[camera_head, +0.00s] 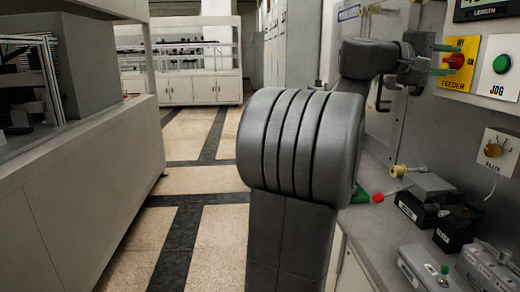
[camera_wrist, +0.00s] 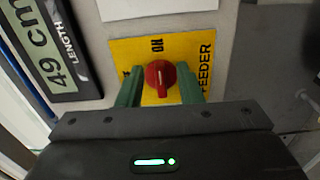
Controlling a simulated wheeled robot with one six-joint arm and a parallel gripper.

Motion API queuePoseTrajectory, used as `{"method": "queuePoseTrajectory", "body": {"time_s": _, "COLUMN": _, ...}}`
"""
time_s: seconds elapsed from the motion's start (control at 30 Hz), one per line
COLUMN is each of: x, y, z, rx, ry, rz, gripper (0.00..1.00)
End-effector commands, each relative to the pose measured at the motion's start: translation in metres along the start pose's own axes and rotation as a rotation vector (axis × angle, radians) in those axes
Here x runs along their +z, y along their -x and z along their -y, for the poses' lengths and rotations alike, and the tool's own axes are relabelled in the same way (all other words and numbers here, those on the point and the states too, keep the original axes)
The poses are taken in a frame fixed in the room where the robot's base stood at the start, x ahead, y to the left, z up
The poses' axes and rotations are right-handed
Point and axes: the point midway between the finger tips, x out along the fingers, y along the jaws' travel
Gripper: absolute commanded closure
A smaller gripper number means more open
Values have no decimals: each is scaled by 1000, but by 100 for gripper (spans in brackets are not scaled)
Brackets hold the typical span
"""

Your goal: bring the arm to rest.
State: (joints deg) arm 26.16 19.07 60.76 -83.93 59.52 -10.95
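My gripper (camera_head: 441,59) is at the right in the head view, with its green fingers pointing at the control panel. In the wrist view my gripper (camera_wrist: 161,84) has its two green fingers apart, one on each side of the red feeder knob (camera_wrist: 160,76). Narrow gaps show beside the knob, so the gripper looks open and empty. The knob sits on a yellow plate (camera_wrist: 121,49) marked FEEDER, its ridge towards the ON mark. The knob (camera_head: 456,61) also shows just past the fingertips in the head view. My arm is bent, reaching right.
The green JOG button (camera_head: 501,64) and FLUX dial (camera_head: 493,150) are right of the feeder plate. A length display (camera_wrist: 43,52) reads 49 cm. Dark boxes (camera_head: 457,228) and other fixtures stand on the bench below. A grey cabinet (camera_head: 85,190) stands left; tiled floor between is clear.

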Motion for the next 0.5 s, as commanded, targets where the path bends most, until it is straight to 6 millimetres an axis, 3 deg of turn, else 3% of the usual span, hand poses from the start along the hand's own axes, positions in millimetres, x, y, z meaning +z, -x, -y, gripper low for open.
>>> {"method": "queuePoseTrajectory", "body": {"time_s": 0.5, "x": -2, "y": -3, "z": -12, "rx": -1, "ry": 442, "rz": 0, "gripper": 67}}
